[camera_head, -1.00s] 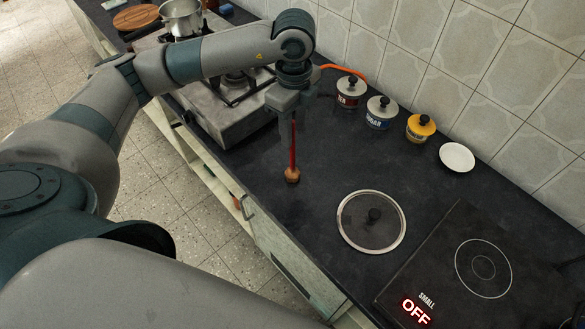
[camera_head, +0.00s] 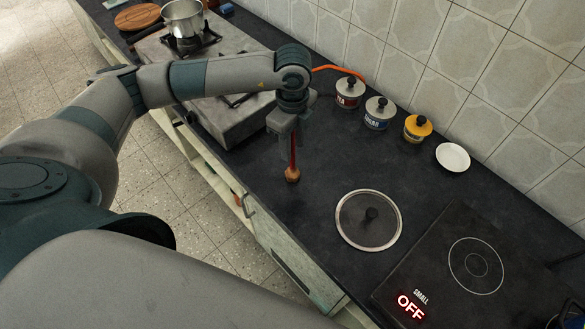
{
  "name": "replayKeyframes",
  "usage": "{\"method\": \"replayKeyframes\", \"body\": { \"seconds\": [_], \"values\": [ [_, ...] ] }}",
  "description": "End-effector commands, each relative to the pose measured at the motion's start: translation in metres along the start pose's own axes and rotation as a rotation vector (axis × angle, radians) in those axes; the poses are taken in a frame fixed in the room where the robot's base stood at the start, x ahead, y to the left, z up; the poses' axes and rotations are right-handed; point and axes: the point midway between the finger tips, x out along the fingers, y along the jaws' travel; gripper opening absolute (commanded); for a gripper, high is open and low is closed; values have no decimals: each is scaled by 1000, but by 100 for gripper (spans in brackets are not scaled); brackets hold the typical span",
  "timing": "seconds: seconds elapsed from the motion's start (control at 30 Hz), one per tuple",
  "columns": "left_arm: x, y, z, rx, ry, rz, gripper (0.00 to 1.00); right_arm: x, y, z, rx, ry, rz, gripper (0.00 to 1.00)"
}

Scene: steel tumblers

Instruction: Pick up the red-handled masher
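The red-handled masher stands upright on the dark counter, its brownish head (camera_head: 292,174) at the bottom and its thin red handle (camera_head: 293,155) rising from it. My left gripper (camera_head: 294,146) points down from above, with its fingers on either side of the handle. The fingers look spread apart, and the handle shows between them. The upper part of the handle is hidden by the gripper. My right gripper is not in view.
A glass lid (camera_head: 368,220) lies to the right, and a black hot plate (camera_head: 440,265) reading OFF lies beyond it. Three jars, including a yellow one (camera_head: 417,128), and a white dish (camera_head: 453,157) stand by the wall. A gas stove (camera_head: 215,110) with a pot (camera_head: 183,18) is at the left.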

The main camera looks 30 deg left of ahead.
Motion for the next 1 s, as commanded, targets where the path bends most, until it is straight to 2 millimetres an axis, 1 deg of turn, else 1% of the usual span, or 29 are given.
{"method": "replayKeyframes", "body": {
  "seconds": [0.37, 0.4, 0.47, 0.5, 0.87, 1.0],
  "values": [
    [0, 0, 0, 0, 0, 0, 34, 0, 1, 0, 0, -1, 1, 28],
    [0, 0, 0, 0, 0, 0, 24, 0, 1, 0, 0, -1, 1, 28],
    [0, 0, 0, 0, 0, 0, 10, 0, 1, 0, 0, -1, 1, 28],
    [0, 0, 0, 0, 0, 0, 1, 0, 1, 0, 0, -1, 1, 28],
    [-1, 0, 0, 0, 0, -1, 0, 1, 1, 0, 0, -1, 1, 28],
    [-5, -1, 0, 0, 0, -2, 0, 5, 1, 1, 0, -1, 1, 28]
  ]
}}
